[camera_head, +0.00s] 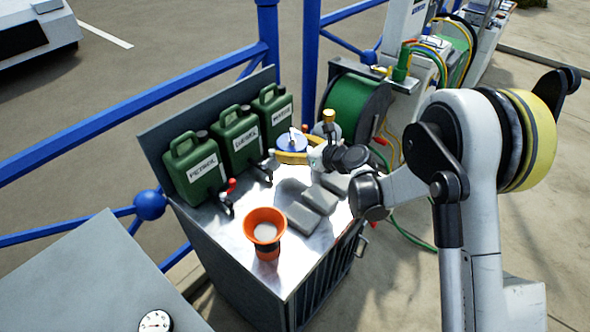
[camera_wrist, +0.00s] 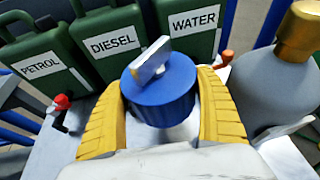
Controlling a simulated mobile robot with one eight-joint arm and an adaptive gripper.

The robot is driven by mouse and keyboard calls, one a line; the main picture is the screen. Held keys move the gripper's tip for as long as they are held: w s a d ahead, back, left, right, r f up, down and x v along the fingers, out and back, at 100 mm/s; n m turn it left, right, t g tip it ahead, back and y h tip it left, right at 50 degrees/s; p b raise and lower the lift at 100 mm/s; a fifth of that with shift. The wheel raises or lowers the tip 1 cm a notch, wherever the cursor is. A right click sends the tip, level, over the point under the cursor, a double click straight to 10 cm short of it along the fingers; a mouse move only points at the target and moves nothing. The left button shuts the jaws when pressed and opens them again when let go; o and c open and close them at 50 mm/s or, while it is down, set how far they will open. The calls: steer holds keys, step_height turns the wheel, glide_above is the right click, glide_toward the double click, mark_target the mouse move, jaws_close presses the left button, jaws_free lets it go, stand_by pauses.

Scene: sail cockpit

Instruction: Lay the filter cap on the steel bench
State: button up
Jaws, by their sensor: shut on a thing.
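The filter cap is a blue round cap with a grey raised tab on top, seen in the wrist view (camera_wrist: 162,100) and in the head view (camera_head: 291,143). My gripper (camera_wrist: 163,88) has its yellow fingers closed on either side of the cap. In the head view my gripper (camera_head: 293,156) is over the back right part of the steel bench (camera_head: 237,231), a cabinet with a shiny top. The cap is upright. Its underside is hidden, so I cannot tell whether it touches anything below.
Green petrol (camera_head: 194,171), diesel (camera_head: 239,140) and water (camera_head: 273,109) cans line the bench's back. An orange funnel-like cup (camera_head: 265,226) stands at the front, grey blocks (camera_head: 303,216) lie right of it. A grey brass-topped vessel (camera_wrist: 252,88) stands close right of my gripper.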

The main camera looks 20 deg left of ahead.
mark_target(293, 174)
step_height(293, 174, down, 7)
steer(key=b, duration=0.2)
steer(key=shift+f+b, duration=0.15)
steer(key=shift+b, duration=0.2)
